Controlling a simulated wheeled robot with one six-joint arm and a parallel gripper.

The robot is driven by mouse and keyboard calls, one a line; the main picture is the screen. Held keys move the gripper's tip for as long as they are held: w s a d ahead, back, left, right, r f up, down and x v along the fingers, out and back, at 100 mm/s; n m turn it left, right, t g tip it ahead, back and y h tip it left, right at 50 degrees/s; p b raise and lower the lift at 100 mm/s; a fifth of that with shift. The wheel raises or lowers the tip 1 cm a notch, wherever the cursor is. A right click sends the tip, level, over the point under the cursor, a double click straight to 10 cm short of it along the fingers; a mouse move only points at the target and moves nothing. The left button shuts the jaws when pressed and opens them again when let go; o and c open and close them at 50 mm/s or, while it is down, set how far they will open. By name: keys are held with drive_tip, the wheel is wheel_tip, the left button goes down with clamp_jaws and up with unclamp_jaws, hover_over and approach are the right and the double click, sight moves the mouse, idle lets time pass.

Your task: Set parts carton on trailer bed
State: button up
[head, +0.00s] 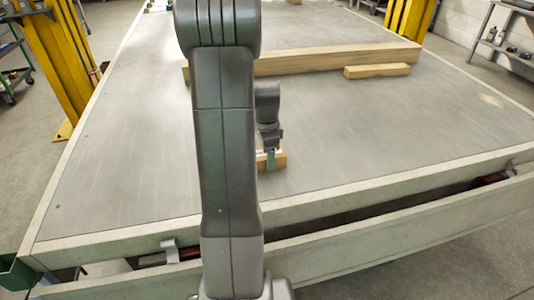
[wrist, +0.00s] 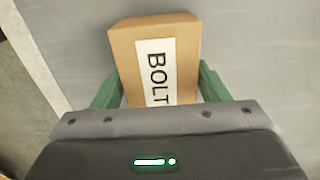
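The parts carton (wrist: 160,62) is a brown box with a white label reading "BOLT" in the wrist view. My gripper (wrist: 160,85) has a green finger along each side of the carton, and both fingers appear to touch it. In the head view the carton (head: 280,160) shows low over the grey trailer bed (head: 380,120), partly hidden by my arm and gripper (head: 271,160). It looks upright and at or very near the bed surface; its underside contact is not clear.
A long wooden beam (head: 335,58) lies across the bed behind the carton, with a short wood block (head: 377,71) in front of it. Yellow posts (head: 62,50) stand beside the bed. The bed right of the carton is clear.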

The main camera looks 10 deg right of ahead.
drive_tip(key=shift+o, duration=1.4)
wheel_tip(320, 180, up, 12)
drive_tip(key=p, duration=0.2)
drive_tip(key=shift+r, duration=0.2)
